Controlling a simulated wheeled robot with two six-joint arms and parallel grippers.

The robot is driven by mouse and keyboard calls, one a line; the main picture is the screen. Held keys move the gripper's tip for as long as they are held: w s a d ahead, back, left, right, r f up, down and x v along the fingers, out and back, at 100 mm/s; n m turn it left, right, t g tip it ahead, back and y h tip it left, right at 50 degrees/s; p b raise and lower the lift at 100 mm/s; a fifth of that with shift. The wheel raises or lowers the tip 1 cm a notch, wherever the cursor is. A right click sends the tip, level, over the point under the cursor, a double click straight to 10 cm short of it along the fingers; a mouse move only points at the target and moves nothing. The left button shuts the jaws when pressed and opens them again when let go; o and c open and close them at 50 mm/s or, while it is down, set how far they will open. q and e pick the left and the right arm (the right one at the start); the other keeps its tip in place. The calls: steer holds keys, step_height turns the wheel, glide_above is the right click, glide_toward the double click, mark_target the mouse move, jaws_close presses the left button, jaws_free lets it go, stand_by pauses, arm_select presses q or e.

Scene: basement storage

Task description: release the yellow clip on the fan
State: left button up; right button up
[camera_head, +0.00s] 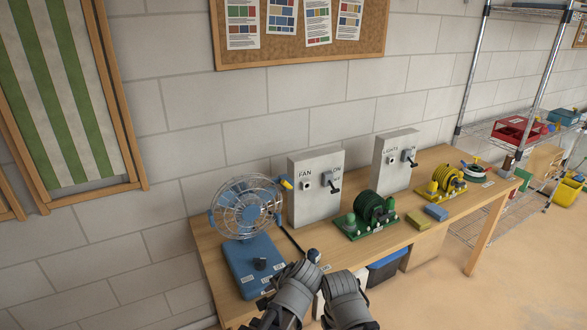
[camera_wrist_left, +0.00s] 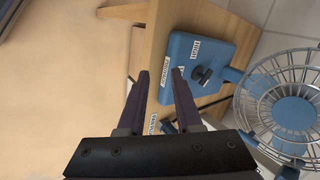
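The fan (camera_head: 246,207) stands at the left end of the wooden workbench, with a round wire cage on a blue base (camera_head: 255,270) that has a dark knob on top. The yellow clip (camera_head: 286,184) is at the upper right rim of the cage. My left gripper (camera_wrist_left: 162,78) is open and empty in the left wrist view, beside the labelled fan base (camera_wrist_left: 196,62). The fan cage (camera_wrist_left: 288,105) is to its right there; I cannot make out the clip in that view. My arms are low in the head view; the right fingers cannot be made out.
A grey FAN switch box (camera_head: 316,187) stands just right of the fan, with a LIGHTS box (camera_head: 396,160) beyond it. A green cable reel (camera_head: 371,215) and a yellow reel (camera_head: 443,181) are along the bench. A dark cord lies right of the fan base.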

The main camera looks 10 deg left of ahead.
arm_select(q)
steer(key=w+a+r+m+t+y, duration=0.2)
steer(key=w+r+m+t, duration=0.25)
steer(key=w+r, duration=0.35)
steer(key=m+t+p, duration=0.2)
steer(key=m+t, duration=0.6)
steer(key=m, duration=0.4)
glide_toward(286, 185)
steer(key=x, duration=0.3)
steer(key=shift+h, duration=0.3)
steer(key=shift+x, duration=4)
steer(key=shift+a, duration=0.2)
steer(key=shift+s, duration=0.1)
steer(key=shift+c, duration=0.3)
jaws_close()
